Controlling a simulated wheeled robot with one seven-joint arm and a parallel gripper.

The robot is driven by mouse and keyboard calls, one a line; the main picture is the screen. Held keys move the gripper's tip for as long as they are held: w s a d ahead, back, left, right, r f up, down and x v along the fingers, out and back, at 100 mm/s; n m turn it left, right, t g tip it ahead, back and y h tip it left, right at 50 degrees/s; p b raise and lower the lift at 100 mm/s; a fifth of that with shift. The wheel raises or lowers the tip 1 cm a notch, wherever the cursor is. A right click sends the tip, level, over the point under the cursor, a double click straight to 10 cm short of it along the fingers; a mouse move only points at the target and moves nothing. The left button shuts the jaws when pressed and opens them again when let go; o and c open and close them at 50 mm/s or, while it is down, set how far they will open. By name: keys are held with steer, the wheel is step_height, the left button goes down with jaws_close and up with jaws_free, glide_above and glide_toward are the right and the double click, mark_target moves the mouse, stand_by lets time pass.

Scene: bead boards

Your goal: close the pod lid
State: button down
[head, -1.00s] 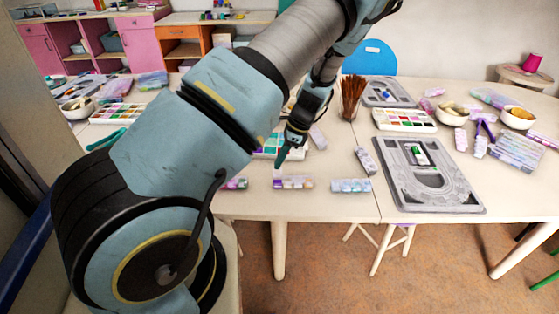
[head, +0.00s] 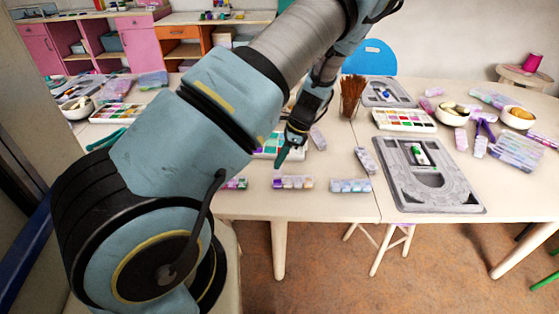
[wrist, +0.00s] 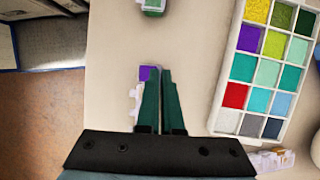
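A row of small bead pods (head: 293,183) lies near the table's front edge, with a purple pod at its left end. In the wrist view the purple pod (wrist: 146,73) and pale clear pods (wrist: 135,95) show beside my fingers, which hide much of the row. My gripper (head: 279,164) is just above the left end of this row, pointing down. In the wrist view its two green fingers (wrist: 160,72) are together with only a thin gap and nothing visible between them. Whether each pod's lid is up or down is too small to tell.
A pod row (head: 234,183) lies left and another (head: 351,185) right. A paint-coloured bead tray (wrist: 224,122) stands just behind my gripper. A grey bead board (head: 458,197) lies right, near a brush jar (head: 350,105). Bare table lies between the rows.

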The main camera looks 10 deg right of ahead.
steer(key=shift+s, duration=0.1)
steer(key=s+t+b, duration=0.2)
steer(key=t, duration=0.1)
steer(key=shift+a+f+n, duration=0.1)
steer(key=shift+f+n, duration=0.2)
steer(key=shift+n, duration=0.1)
steer(key=t+b, duration=0.1)
steer(key=s+t+b, duration=0.1)
steer(key=t, duration=0.1)
steer(key=shift+s+a+f+h, duration=0.1)
steer(key=shift+s+f+h, duration=0.2)
steer(key=shift+f, duration=0.1)
steer(key=t+b, duration=0.1)
steer(key=s+f+n+t+b, duration=0.1)
steer(key=b, duration=0.1)
steer(key=t+b, duration=0.2)
steer(key=shift+s+a+f, duration=0.1)
steer(key=shift+s+f, duration=0.15)
steer(key=shift+f, duration=0.1)
steer(key=t+b, duration=0.1)
steer(key=b, duration=0.1)
steer(key=s+f+n+t+b, duration=0.1)
steer(key=b, duration=0.1)
steer(key=shift+t, duration=0.4)
steer(key=shift+a+r+b, duration=0.1)
steer(key=shift+b, duration=0.25)
steer(key=c, duration=1.1)
jaws_free()
steer(key=shift+o, duration=0.2)
